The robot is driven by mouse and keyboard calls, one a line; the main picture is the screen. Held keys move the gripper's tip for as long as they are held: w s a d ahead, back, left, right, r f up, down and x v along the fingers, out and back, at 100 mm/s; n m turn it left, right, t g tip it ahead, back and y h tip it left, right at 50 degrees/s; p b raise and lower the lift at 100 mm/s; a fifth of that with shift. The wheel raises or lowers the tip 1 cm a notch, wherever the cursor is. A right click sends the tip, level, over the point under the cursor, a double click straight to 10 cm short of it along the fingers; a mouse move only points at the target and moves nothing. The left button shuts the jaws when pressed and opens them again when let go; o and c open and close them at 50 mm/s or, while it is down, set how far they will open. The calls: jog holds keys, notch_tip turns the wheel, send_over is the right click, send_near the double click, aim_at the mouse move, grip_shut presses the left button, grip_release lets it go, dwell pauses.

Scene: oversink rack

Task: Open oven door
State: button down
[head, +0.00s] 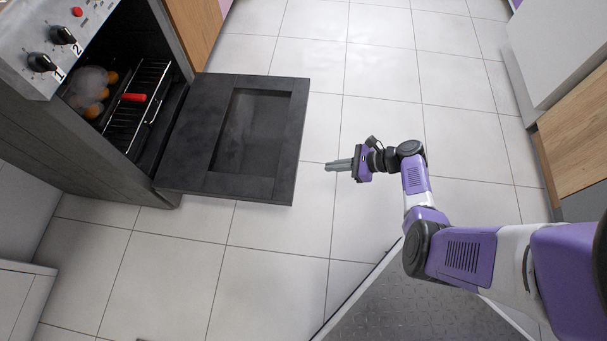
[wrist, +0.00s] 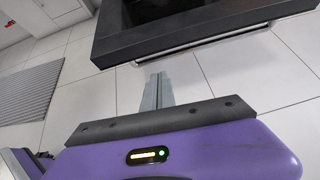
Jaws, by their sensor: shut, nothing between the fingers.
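The oven (head: 120,150) stands at the left in the head view with its front open. Its dark door (head: 190,140) with a recessed window panel is folded down and reaches out over the floor. In the wrist view the door (wrist: 200,20) spans the top right, with a light bar, perhaps the handle, along its lower edge (wrist: 190,50). My gripper (head: 328,166) is to the right of the door's outer edge, apart from it. Its fingers (wrist: 158,78) are together and empty, pointing toward the door.
Inside the oven are a wire rack (head: 138,97), a red-handled item (head: 134,97) and several round orange and whitish things (head: 92,85). Knobs (head: 62,35) sit on the panel above. Cabinets (head: 575,130) stand at the right. Tiled floor (head: 370,60) between is clear.

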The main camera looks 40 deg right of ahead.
jog(key=w+a+f+n+y+b, duration=0.1)
jog(key=w+a+f+y+b, duration=0.1)
jog(key=w+a+f+b, duration=0.45)
jog(key=shift+t, duration=0.4)
jog(key=shift+w+r+p, duration=0.2)
jog(key=shift+r+p, duration=0.3)
jog(key=shift+r, duration=0.55)
jog(key=shift+w+r+p, duration=0.2)
jog(key=shift+r+p, duration=0.3)
jog(key=shift+r, duration=0.5)
